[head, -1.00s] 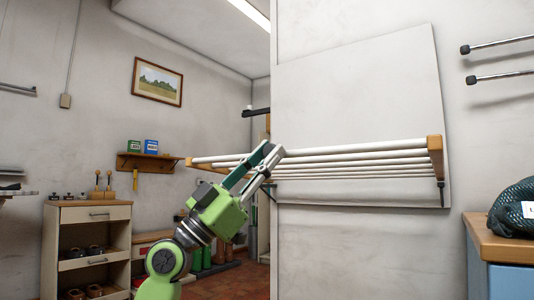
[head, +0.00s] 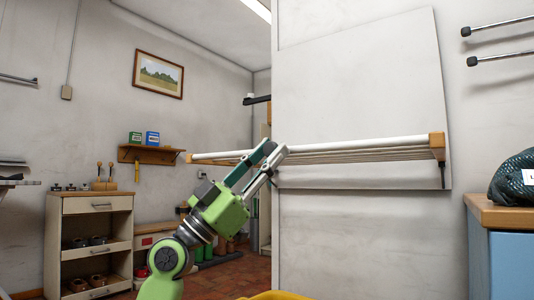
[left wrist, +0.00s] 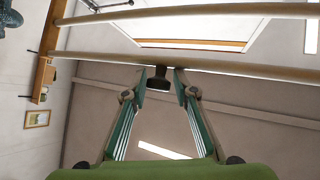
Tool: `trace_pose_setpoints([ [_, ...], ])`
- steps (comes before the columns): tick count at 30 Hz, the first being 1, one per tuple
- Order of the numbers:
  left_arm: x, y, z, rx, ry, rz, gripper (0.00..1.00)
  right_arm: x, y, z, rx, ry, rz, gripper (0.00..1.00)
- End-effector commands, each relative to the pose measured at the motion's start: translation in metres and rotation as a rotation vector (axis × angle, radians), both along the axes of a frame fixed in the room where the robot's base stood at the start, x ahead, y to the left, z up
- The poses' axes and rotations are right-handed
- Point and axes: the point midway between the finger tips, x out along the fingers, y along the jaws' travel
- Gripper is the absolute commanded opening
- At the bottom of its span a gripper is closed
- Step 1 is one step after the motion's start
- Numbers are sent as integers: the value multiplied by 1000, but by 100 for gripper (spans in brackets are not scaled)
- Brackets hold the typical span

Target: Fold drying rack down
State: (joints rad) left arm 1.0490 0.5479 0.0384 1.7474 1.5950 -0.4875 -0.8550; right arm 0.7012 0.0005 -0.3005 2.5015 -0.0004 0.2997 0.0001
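The drying rack (head: 360,142) is mounted on a pale board (head: 360,80) on the wall. It has white rods and wooden end pieces, and is seen nearly edge-on, standing out about level. My left gripper (head: 276,148) is at the front rod, left of the rack's middle, its two fingers covering part of the rod. In the left wrist view a rod (left wrist: 250,70) runs across just beyond the fingertips (left wrist: 160,76). The fingers are apart with a gap between them; whether they touch the rod I cannot tell. My right gripper is not in view.
A blue cabinet with a wooden top (head: 500,211) holding a dark mesh bag (head: 515,180) stands at the right. A drawer cabinet (head: 90,240) and a wall shelf (head: 150,154) are at the left. Something yellow (head: 275,296) shows at the bottom edge.

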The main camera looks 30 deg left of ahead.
Motion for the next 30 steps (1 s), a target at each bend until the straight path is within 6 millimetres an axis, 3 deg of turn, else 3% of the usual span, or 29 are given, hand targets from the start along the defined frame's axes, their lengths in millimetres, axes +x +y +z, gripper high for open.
trace_pose_setpoints([
  [8, -1, 2, -5, 1, 3, 0, 27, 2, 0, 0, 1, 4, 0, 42],
  [24, -51, 46, -74, -2, 3, -1, 27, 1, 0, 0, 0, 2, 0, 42],
  [30, -61, 54, -86, 0, 0, -1, 27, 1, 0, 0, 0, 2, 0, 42],
])
